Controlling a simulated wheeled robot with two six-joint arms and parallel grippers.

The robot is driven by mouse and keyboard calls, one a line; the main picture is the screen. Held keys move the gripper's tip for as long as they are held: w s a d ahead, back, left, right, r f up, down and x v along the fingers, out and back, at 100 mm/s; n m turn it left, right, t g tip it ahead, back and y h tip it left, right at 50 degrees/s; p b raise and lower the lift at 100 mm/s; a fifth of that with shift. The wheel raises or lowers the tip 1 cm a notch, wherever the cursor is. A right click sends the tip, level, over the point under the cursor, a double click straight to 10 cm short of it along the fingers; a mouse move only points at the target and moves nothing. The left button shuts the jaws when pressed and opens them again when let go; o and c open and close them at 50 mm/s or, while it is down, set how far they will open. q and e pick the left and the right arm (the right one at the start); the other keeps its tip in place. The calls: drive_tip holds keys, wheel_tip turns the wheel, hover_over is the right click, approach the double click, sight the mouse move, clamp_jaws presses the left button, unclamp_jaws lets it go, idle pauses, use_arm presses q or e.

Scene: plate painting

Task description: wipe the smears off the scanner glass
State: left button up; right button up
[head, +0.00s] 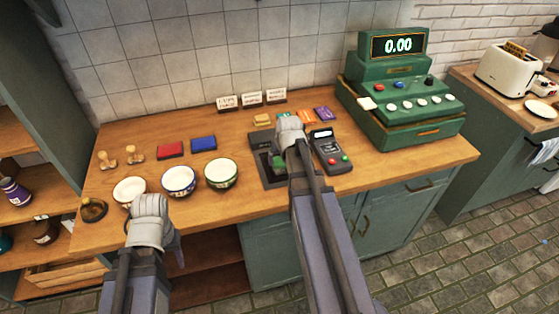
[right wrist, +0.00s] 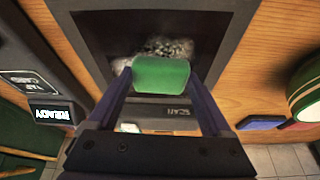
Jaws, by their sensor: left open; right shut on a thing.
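The scanner (head: 271,184) is a dark flat panel set on the wooden counter, partly hidden by my right arm. In the right wrist view its dark glass (right wrist: 108,38) has a mottled grey-white smear (right wrist: 168,47) just beyond the green sponge (right wrist: 160,80). My right gripper (right wrist: 158,88) is shut on the sponge and holds it over the glass, by the smear; I cannot tell whether it touches. In the head view the right gripper (head: 288,140) is above the scanner. My left gripper (head: 150,207) is open and empty near the counter's front edge, by the white bowl.
Bowls (head: 179,180) stand left of the scanner, with red (head: 170,150) and blue (head: 203,143) pads behind. A dark card terminal (head: 329,152) is close on its right. A green cash register (head: 405,100) stands further right. Small cards (head: 251,98) line the wall.

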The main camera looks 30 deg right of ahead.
drive_tip(key=shift+s+d, duration=0.15)
drive_tip(key=shift+d, duration=0.55)
drive_tip(key=shift+s+d, duration=0.15)
drive_tip(key=shift+d, duration=0.55)
drive_tip(key=shift+s+d+f, duration=0.1)
drive_tip(key=shift+s+d, duration=0.15)
drive_tip(key=shift+d, duration=0.6)
drive_tip(key=shift+s+d, duration=0.2)
drive_tip(key=shift+d, duration=0.6)
drive_tip(key=shift+s+a, duration=0.1)
drive_tip(key=shift+s, duration=0.75)
drive_tip(key=shift+a, duration=0.15)
drive_tip(key=shift+w+a, duration=0.3)
drive_tip(key=shift+a, duration=0.55)
drive_tip(key=shift+w+a, duration=0.25)
drive_tip(key=shift+a, duration=0.55)
